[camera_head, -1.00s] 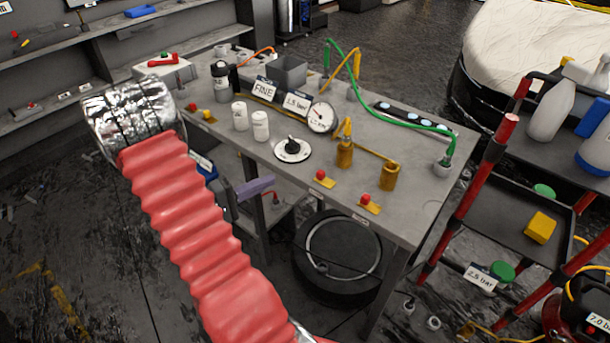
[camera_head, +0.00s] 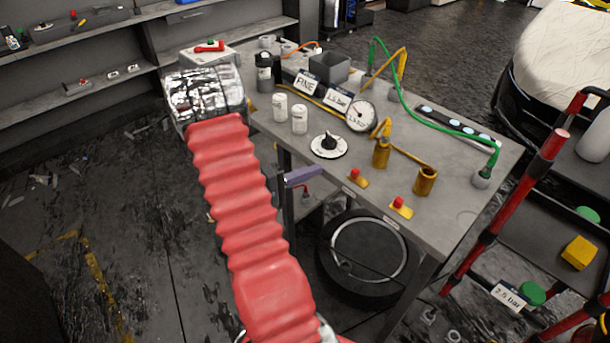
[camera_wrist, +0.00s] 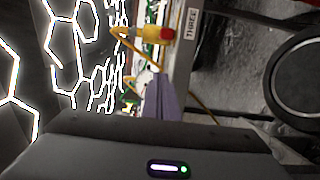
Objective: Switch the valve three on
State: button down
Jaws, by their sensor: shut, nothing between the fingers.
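The valve labelled THREE shows in the wrist view as a yellow body with a red knob (camera_wrist: 166,34), beside its white label (camera_wrist: 190,25) on the bench edge. In the head view it appears to be the nearer-left of two yellow-and-red valves (camera_head: 357,178) on the bench's front edge; its label is unreadable there. My gripper (camera_head: 303,177) is left of that valve, just off the front edge, apart from it. In the wrist view my purple fingers (camera_wrist: 160,82) are shut and empty, pointing toward the knob. Whether the valve is on or off I cannot tell.
A similar valve (camera_head: 401,208) is to the right. A tyre (camera_head: 365,257) is below. A red-framed cart (camera_head: 545,150) stands right.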

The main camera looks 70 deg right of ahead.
aim_at(355, 176)
jog(key=x, duration=0.5)
jog(key=shift+s+d, duration=0.3)
jog(key=s, duration=0.1)
jog(key=s+a, duration=0.1)
jog(key=s, duration=0.1)
jog(key=shift+s+a, duration=0.2)
jog(key=shift+s, duration=0.15)
jog(key=shift+s+a, duration=0.35)
jog(key=shift+s, duration=0.5)
jog(key=shift+s+a, duration=0.35)
jog(key=shift+s, duration=0.5)
